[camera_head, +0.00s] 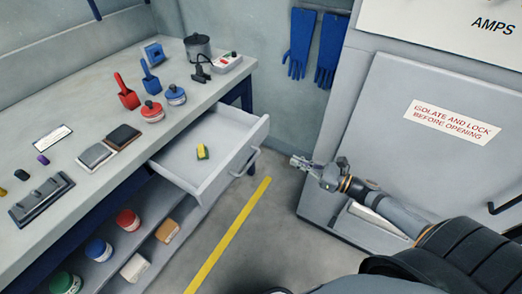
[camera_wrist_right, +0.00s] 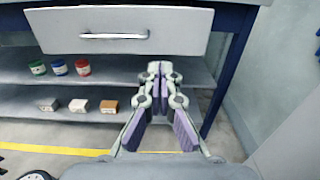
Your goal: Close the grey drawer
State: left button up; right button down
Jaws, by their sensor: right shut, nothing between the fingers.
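The grey drawer (camera_head: 205,178) is pulled out from under the bench in the head view, with a small yellow and green sponge (camera_head: 202,152) lying inside. Its bar handle (camera_head: 246,163) is on the front face. In the right wrist view the drawer front (camera_wrist_right: 180,20) fills the top, with the handle (camera_wrist_right: 114,36) left of centre. My right gripper (camera_head: 297,161) is shut and empty, to the right of the handle and apart from it. In the right wrist view the gripper (camera_wrist_right: 158,68) appears below and right of the handle. My left gripper is out of view.
The bench top (camera_head: 60,114) holds scoops, jars and pads. A lower shelf (camera_head: 120,252) carries several jars and boxes. A grey cabinet (camera_head: 420,110) stands close beside my right arm. Floor with a yellow line (camera_head: 230,233) is clear before the drawer.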

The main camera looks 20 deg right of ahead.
aim_at(255, 143)
jog(key=x, duration=1.2)
jog(key=shift+w+a+r, duration=0.1)
jog(key=shift+w+r, duration=0.05)
jog(key=shift+w+a, duration=0.35)
jog(key=shift+w, duration=0.1)
